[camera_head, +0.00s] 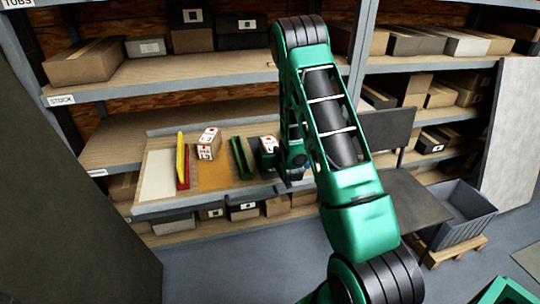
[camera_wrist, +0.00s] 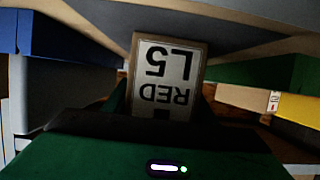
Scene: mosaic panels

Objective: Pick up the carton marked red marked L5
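The carton marked RED L5 (camera_wrist: 165,72) is in the middle of the wrist view, a tan box with a white label that reads upside down. My gripper (camera_wrist: 160,112) is right at it, with dark finger shapes along the carton's lower left and right sides. Whether they touch it is too dark to tell. In the head view a carton with a white, red-marked label (camera_head: 268,143) stands right of the green divider, just left of my gripper (camera_head: 294,178). It looks like the same carton. My fingertips are hard to make out there.
A green divider (camera_head: 241,158) and a red-and-yellow divider (camera_head: 182,162) stand on the shelf. White-labelled cartons (camera_head: 208,143) sit between them. A shelf board (camera_head: 200,73) runs above. A grey bin (camera_head: 462,215) stands on a pallet at right.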

